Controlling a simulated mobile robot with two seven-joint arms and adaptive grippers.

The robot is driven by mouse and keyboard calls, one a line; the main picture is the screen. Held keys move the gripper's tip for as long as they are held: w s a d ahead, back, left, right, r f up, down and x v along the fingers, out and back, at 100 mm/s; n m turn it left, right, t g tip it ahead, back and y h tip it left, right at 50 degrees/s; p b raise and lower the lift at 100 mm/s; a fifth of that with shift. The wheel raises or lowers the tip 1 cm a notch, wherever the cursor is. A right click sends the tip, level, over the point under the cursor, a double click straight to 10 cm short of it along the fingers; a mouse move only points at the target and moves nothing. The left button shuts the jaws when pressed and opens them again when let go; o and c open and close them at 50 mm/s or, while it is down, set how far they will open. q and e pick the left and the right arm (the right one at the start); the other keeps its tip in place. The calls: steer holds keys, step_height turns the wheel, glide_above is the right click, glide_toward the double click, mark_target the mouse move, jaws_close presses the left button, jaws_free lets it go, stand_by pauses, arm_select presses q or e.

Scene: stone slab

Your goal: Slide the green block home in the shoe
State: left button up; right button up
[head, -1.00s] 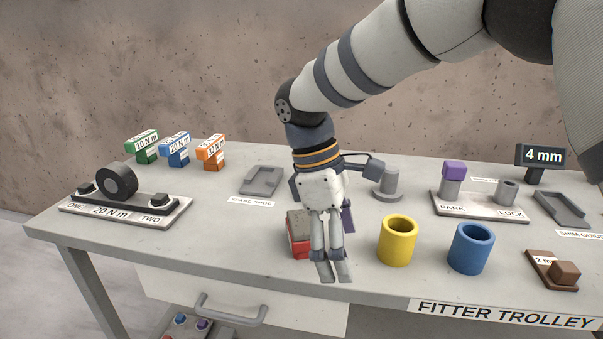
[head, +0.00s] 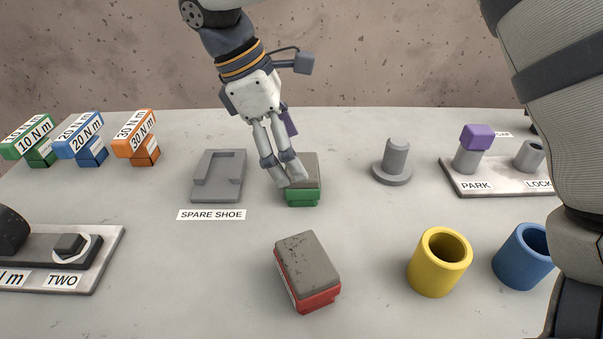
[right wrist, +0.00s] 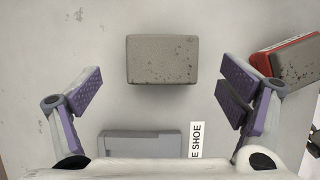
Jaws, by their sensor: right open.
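The green block (head: 303,198), with a speckled grey top and green lower part, sits on the slab right of the spare shoe. Its grey top also shows in the right wrist view (right wrist: 162,60). The shoe (head: 232,188) is a grey, shallow open-sided holder and looks empty; part of it shows in the right wrist view (right wrist: 150,143). My right gripper (head: 284,180) is open at the green block, its fingers overlapping the block's left side in the head view. In the right wrist view the block lies ahead, between the lines of the spread purple pads, with gaps both sides. My left gripper is not in view.
A red block (head: 308,290) with a grey top sits nearer. Yellow (head: 440,262) and blue (head: 524,255) cups stand at the right, with a grey peg (head: 394,160) behind them. Torque-labelled blocks (head: 85,145) stand at the far left. Slab around the green block is clear.

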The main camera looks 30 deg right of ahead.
steer(key=x, duration=0.5)
steer(key=shift+s, duration=0.2)
steer(key=c, duration=1.5)
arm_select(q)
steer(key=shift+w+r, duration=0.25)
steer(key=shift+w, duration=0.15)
arm_select(e)
steer(key=shift+r, duration=0.1)
